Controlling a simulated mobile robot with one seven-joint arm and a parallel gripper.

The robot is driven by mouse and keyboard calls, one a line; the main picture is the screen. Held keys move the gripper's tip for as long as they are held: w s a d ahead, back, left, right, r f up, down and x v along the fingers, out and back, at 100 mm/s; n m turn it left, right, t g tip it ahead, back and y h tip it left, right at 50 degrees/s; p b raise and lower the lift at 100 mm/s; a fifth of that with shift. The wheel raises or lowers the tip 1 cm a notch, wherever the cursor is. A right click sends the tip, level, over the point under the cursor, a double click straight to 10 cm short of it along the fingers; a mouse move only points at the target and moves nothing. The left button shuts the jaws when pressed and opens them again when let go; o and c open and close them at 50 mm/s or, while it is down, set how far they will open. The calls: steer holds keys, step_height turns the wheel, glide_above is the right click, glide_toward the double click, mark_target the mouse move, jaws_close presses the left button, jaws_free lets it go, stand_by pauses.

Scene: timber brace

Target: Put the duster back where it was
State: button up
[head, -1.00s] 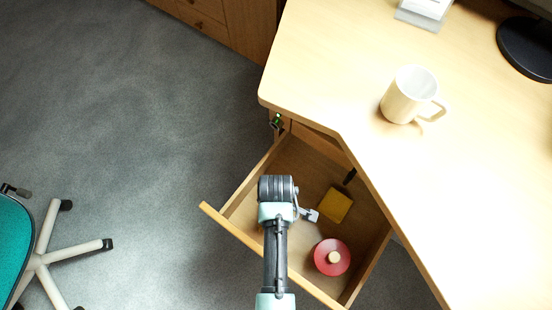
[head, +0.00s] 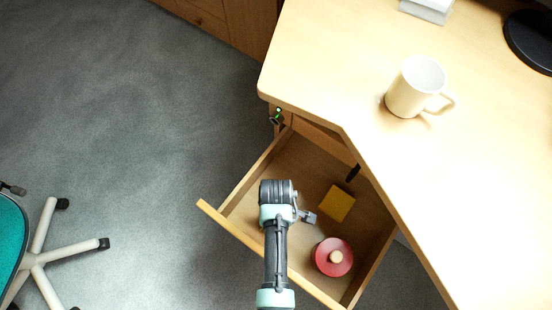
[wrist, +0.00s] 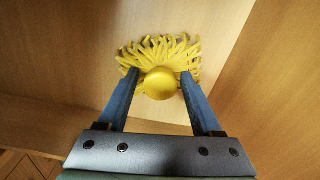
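The duster (wrist: 185,48) shows in the wrist view as a yellow fringe of strands with a round yellow knob at its near end. It is in a wooden drawer, close to a side wall. My gripper (wrist: 160,76) has its two blue fingers on either side of the knob, with a narrow gap on each side, and looks open. In the head view the drawer (head: 296,165) is pulled out below the desk corner. My arm reaches over its front part there and hides the duster and the fingertips.
A white mug (head: 408,92) stands on the desk (head: 480,170) above. A chair (head: 40,258) is at the lower left. Grey carpet lies clear between.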

steer(key=shift+r, duration=0.15)
step_height(320, 180, up, 12)
steer(key=p, duration=0.5)
steer(key=shift+r, duration=0.1)
stand_by(0.5)
